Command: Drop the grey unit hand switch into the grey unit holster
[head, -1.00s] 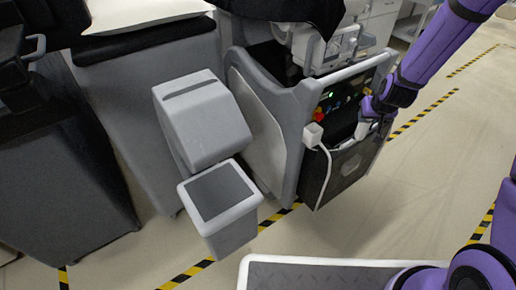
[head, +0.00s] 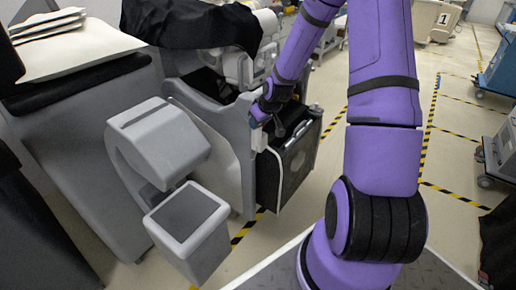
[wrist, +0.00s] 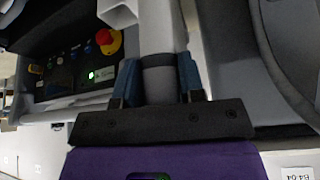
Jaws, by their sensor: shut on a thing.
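My gripper (head: 262,117) is at the front corner of the grey unit (head: 232,135). In the wrist view its blue fingers (wrist: 158,88) are shut on a grey piece, which I take to be the hand switch (wrist: 160,84). Much of the switch is hidden by the gripper in the head view. A small pale square-edged piece, probably the holster (wrist: 118,12), is cut off at the top of the wrist view, just left of the held switch. In the head view a pale piece (head: 258,141) shows just below my gripper. I cannot tell whether switch and holster touch.
The unit's panel has a red knob (wrist: 108,41) and a green-lit display (wrist: 101,75). A dark front panel (head: 295,163) is beside the gripper. A grey pedestal with a slanted head (head: 158,140) and a bin (head: 187,235) stand left.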

